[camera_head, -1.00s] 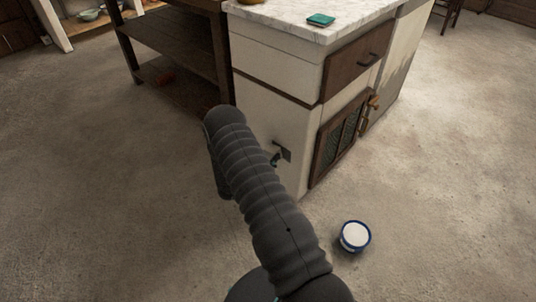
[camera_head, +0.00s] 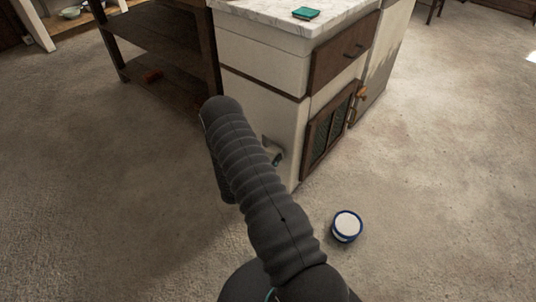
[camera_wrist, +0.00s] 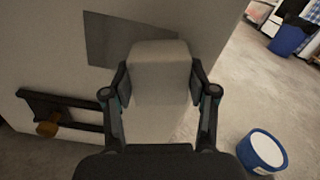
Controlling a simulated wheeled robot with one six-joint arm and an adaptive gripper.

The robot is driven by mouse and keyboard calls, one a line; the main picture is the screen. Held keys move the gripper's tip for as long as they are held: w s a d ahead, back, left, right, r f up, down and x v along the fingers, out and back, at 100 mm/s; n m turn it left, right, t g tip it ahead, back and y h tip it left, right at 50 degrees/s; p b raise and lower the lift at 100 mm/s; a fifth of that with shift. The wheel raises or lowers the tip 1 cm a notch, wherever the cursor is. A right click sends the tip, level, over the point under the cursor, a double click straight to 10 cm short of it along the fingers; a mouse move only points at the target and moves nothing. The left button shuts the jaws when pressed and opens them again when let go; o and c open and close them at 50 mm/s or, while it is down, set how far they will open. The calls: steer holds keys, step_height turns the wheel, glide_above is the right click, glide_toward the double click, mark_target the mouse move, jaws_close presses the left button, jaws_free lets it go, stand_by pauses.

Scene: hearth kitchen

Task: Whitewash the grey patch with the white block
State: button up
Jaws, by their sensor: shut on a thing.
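My gripper (camera_wrist: 160,92) is shut on the white block (camera_wrist: 160,62) in the wrist view. The block is a pale, rounded-edged piece, held between the two dark fingers. The grey patch (camera_wrist: 105,38) is a flat, slanted rectangle on the pale cabinet side, behind and to the left of the block. The block hides the patch's lower right part. I cannot tell whether the block touches the surface. In the head view my dark arm runs toward the cabinet (camera_head: 262,65), and the gripper end is mostly hidden behind it.
A blue tub with white contents (camera_head: 347,226) stands on the floor right of the cabinet; it also shows in the wrist view (camera_wrist: 265,150). A dark shelf (camera_head: 165,50) stands at the left. A dark bar with a brown knob (camera_wrist: 47,128) lies left of my gripper. Open floor surrounds.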

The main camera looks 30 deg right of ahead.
steer(key=shift+s+d, duration=0.4)
steer(key=shift+s, duration=0.55)
steer(key=shift+w+a+f+b, duration=0.1)
steer(key=shift+w+a+b, duration=0.5)
steer(key=shift+w+b, duration=0.75)
steer(key=shift+w+a+r+b, duration=0.1)
steer(key=shift+w+a+b, duration=0.55)
steer(key=shift+w, duration=1.25)
steer(key=shift+w+a+f+b, duration=0.1)
steer(key=shift+w+a+b, duration=0.45)
steer(key=shift+w+b, duration=0.8)
steer(key=shift+w+a+r, duration=0.1)
steer(key=shift+w, duration=0.35)
steer(key=shift+w+a+r, duration=0.1)
steer(key=shift+w, duration=0.35)
steer(key=shift+s+r, duration=0.1)
steer(key=shift+r, duration=0.15)
steer(key=shift+s+d+p, duration=0.2)
steer(key=shift+s+d, duration=0.05)
steer(key=shift+s, duration=0.65)
steer(key=shift+s+d+p, duration=0.15)
steer(key=shift+s+d, duration=0.1)
steer(key=shift+s, duration=0.6)
